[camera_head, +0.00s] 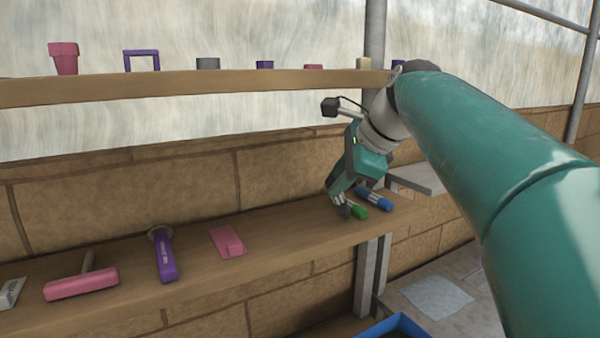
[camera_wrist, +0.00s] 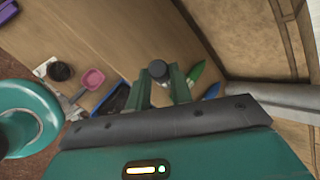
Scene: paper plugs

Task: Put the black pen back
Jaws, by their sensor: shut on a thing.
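My gripper (camera_head: 342,206) is low over the wooden shelf, beside the green pen (camera_head: 358,212) and the blue pen (camera_head: 376,200). In the wrist view my gripper (camera_wrist: 164,88) is shut on a dark, round-ended thing, which looks like the black pen (camera_wrist: 158,70). The green pen (camera_wrist: 196,72) and the blue pen (camera_wrist: 212,91) lie just right of the fingers there. In the head view the black pen is hidden or too dark to tell from the fingers, so I cannot tell whether it touches the shelf.
An upper shelf (camera_head: 200,85) holds small items. A blue tray (camera_head: 402,322) sits below right. The brick wall closes the back.

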